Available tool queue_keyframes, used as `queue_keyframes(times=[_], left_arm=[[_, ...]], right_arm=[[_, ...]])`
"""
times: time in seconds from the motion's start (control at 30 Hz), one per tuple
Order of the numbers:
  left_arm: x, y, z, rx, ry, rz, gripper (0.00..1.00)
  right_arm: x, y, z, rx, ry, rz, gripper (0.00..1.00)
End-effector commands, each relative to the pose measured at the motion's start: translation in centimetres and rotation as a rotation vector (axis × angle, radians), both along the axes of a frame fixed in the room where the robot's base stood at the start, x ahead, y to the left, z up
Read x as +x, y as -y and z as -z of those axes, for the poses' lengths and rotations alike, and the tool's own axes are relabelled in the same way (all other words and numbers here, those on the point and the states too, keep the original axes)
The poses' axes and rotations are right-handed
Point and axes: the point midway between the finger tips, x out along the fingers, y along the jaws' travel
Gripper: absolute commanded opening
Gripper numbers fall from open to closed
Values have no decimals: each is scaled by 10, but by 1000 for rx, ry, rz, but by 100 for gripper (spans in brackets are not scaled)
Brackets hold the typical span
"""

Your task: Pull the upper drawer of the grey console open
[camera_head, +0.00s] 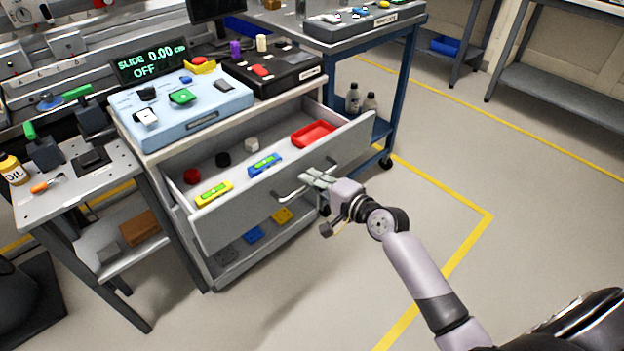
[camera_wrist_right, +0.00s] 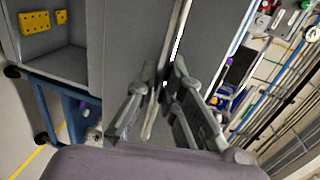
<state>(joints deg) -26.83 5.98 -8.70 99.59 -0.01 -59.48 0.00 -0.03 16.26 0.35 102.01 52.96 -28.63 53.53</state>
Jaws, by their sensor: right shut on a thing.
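The upper drawer (camera_head: 238,211) of the grey console (camera_head: 182,238) stands well out, with its inside in view. It holds a red tray, a blue and a yellow level, and several small round pieces. My right gripper (camera_head: 314,181) is at the drawer's front, shut on its bar handle (camera_head: 290,196). In the right wrist view the fingers (camera_wrist_right: 166,88) close around the handle (camera_wrist_right: 178,45), which runs up between them. My left gripper is in neither view.
A light blue box (camera_head: 215,108) and a black box (camera_head: 262,80) stand on the console top. A blue-framed cart (camera_head: 395,95) is behind the drawer's right end. A side table (camera_head: 75,195) is at left. The floor in front and at right is clear.

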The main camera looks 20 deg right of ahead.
Motion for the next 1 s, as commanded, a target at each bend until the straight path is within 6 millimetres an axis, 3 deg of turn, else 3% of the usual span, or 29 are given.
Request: queue_keyframes(times=[0.13,0.17,0.47,0.77,1.0], left_arm=[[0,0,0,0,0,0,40],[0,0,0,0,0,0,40],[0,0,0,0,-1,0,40],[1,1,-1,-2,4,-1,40],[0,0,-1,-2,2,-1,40]], right_arm=[[0,0,1,0,-3,-1,0],[0,0,1,0,-3,-1,10],[0,0,1,1,-1,0,29],[-1,0,0,0,-1,0,29],[-31,11,-5,-3,-3,0,29]])
